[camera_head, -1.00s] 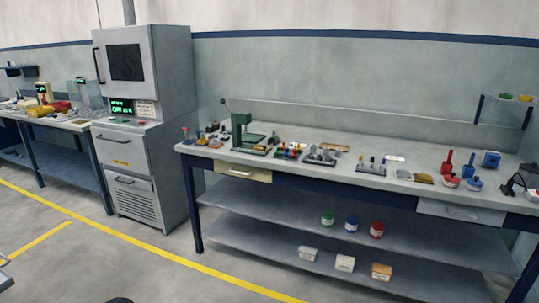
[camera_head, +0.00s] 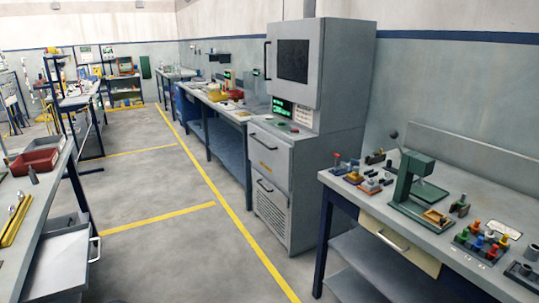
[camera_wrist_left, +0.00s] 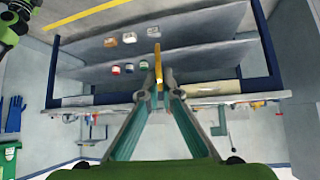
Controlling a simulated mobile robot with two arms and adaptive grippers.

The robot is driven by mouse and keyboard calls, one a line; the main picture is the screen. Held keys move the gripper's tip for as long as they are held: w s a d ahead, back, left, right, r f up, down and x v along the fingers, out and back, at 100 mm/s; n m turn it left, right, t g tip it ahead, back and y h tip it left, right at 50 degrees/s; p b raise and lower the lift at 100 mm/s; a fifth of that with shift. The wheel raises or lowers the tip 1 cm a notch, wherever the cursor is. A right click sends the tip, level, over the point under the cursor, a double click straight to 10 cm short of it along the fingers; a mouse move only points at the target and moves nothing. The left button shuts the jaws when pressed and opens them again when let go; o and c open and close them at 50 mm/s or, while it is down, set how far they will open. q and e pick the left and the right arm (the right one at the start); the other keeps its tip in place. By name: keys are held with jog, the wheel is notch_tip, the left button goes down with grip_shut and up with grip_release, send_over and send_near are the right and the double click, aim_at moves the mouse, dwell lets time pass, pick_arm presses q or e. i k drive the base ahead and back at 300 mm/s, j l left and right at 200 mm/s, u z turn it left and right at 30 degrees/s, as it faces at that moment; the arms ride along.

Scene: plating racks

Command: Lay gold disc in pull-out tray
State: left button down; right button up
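In the left wrist view my left gripper (camera_wrist_left: 159,82) has its two fingers closed around a thin gold piece (camera_wrist_left: 158,62). It looks like the gold disc seen edge-on, standing out beyond the fingertips. In the head view a grey pull-out tray (camera_head: 62,268) stands open at the left bench, with its handle on the aisle side. Neither gripper shows in the head view, and my right gripper is in neither view.
The left bench (camera_head: 40,215) carries a red bin (camera_head: 36,162). A tall grey cabinet (camera_head: 300,140) stands beside the right bench (camera_head: 340,183), which holds a green press (camera_head: 408,185) and small parts. The floor aisle (camera_head: 170,245) between them is clear.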

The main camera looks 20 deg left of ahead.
aim_at(53, 277)
jog(key=i+j+u, duration=0.15)
jog(key=i+u, duration=0.55)
jog(key=u, duration=0.2)
jog(key=i+u, duration=0.4)
jog(key=i+l+u, duration=0.3)
jog(key=u, duration=0.15)
jog(key=i+l+u, duration=0.1)
jog(key=i+u, duration=0.2)
jog(key=u, duration=0.15)
jog(key=i+l+u, duration=0.2)
jog(key=u, duration=0.2)
jog(key=i+l+u, duration=0.3)
jog(key=u, duration=0.15)
jog(key=i+l+u, duration=0.4)
jog(key=k, duration=0.1)
